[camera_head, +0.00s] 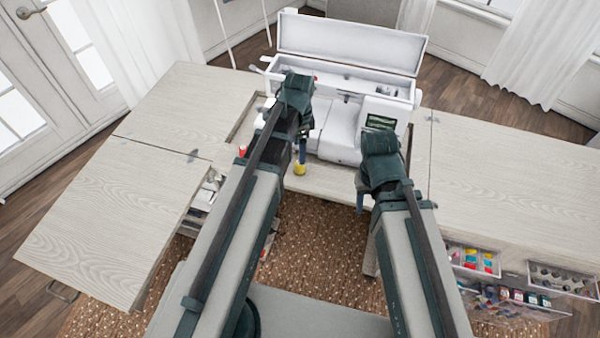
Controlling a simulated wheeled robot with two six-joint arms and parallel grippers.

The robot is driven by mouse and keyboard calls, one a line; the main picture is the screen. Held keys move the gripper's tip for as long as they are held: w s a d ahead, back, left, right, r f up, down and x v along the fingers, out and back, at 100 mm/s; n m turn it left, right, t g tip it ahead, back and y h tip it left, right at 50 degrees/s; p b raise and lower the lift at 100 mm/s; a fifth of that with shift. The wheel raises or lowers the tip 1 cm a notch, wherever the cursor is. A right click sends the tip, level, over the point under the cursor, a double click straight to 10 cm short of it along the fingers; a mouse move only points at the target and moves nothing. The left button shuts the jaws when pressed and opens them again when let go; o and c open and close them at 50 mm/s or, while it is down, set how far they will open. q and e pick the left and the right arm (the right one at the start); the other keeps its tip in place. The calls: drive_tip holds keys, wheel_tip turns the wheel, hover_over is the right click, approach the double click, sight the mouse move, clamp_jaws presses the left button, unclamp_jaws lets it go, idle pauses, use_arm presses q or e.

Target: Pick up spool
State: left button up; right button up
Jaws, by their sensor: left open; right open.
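A small yellow spool (299,169) sits at the front edge of the cabinet top, in front of the sewing machine. My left gripper (301,157) points down right at the yellow spool; I cannot tell whether its fingers touch it or stand around it. It is open. A small red object, perhaps another spool (242,150), is partly hidden behind my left arm. My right gripper (360,202) is open and empty, pointing down past the front edge of the cabinet, right of the yellow spool.
The white sewing machine (340,130) stands just behind both grippers, its lid raised. Wooden leaves spread at left (110,210) and right (500,180), mostly clear. Clear bins with colourful spools (473,260) hang at the lower right. Drawers at left are partly covered by my arm.

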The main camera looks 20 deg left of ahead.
use_arm(q)
drive_tip(key=shift+f+b, duration=1.5)
drive_tip(key=shift+f, duration=0.5)
wheel_tip(320, 180, down, 5)
drive_tip(key=b, duration=0.5)
drive_tip(key=shift+w+f, duration=0.1)
drive_tip(key=shift+f, duration=0.05)
clamp_jaws()
